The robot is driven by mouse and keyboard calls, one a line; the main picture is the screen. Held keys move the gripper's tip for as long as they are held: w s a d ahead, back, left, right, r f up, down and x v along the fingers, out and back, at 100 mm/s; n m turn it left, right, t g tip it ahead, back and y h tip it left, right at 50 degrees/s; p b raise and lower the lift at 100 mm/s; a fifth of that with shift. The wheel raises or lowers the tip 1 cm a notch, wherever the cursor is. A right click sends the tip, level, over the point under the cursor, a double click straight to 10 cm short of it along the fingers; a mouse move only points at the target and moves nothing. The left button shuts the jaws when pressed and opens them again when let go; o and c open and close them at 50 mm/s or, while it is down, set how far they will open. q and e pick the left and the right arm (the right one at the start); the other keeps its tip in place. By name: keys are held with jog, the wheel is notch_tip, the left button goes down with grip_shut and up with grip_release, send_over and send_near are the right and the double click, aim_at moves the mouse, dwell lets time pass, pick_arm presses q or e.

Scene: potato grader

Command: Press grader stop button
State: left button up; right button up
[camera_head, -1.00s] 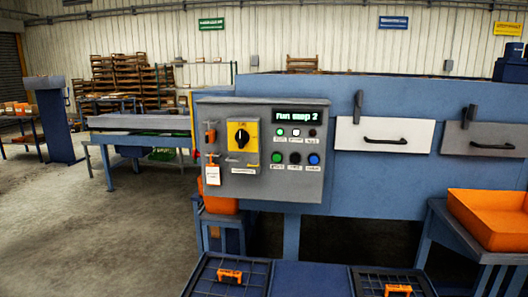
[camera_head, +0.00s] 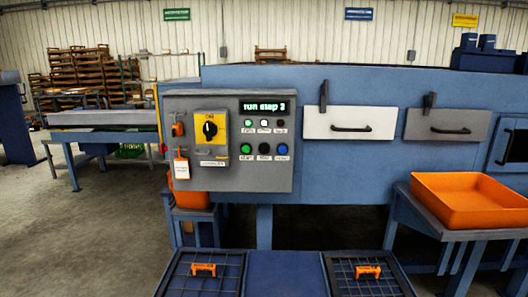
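The grey control panel (camera_head: 227,182) of the grader stands upright left of centre. Its lower row has a green button (camera_head: 246,148), a black button (camera_head: 264,148) and a blue button (camera_head: 281,148). The labels below them are too small to read, so I cannot tell by label which is stop. Above are small lamps, one lit green (camera_head: 248,123) and one white (camera_head: 264,123). The display (camera_head: 265,107) reads "run step" and a blurred digit. A yellow-backed black rotary switch (camera_head: 210,128) is left of the buttons. Neither of my grippers is in view.
A white tag (camera_head: 181,168) hangs at the panel's left. Two mesh panels with orange handles (camera_head: 203,270) (camera_head: 367,271) lie at the bottom. An orange tray (camera_head: 468,222) sits on a blue stand at right. Open floor (camera_head: 100,240) lies at left.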

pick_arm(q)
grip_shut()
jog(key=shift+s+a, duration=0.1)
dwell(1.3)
